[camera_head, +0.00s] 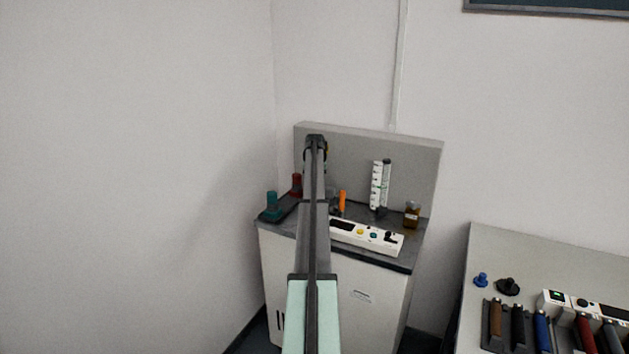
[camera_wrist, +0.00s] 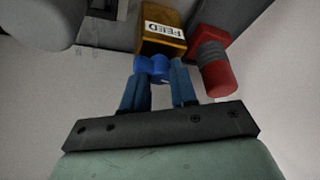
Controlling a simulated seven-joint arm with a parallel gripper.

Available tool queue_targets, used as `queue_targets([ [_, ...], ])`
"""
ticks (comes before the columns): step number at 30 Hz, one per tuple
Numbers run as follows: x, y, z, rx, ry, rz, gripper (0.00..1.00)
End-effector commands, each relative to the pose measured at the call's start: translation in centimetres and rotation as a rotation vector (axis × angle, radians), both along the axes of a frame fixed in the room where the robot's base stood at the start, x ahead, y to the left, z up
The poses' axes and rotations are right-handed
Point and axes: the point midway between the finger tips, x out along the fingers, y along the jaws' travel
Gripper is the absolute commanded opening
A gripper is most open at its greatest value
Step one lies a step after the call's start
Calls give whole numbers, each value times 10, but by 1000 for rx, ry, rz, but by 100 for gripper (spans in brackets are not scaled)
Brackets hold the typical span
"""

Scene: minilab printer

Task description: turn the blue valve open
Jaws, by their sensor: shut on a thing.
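In the head view, my arm reaches to the upper left of the grey back panel (camera_head: 410,165). It hides the valve there.
A red cylinder (camera_wrist: 212,68) is close right of the block in the wrist view. On the cabinet top are a teal bottle (camera_head: 272,204), an orange handle (camera_head: 342,201), a white gauge (camera_head: 377,185), a brown jar (camera_head: 412,214) and a white control strip (camera_head: 365,235). A bench (camera_head: 500,248) stands right.

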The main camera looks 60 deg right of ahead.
Motion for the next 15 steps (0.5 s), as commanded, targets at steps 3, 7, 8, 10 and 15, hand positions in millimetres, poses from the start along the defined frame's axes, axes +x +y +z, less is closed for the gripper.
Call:
queue_targets([
  [3, 2, 1, 0, -1, 1, -111, 0],
  [7, 3, 1, 0, -1, 2, -233, 0],
  [8, 3, 1, 0, -1, 2, -262, 0],
  [10, 3, 1, 0, -1, 2, -329, 0],
  [15, 4, 0, 0, 0, 3, -490, 0],
])
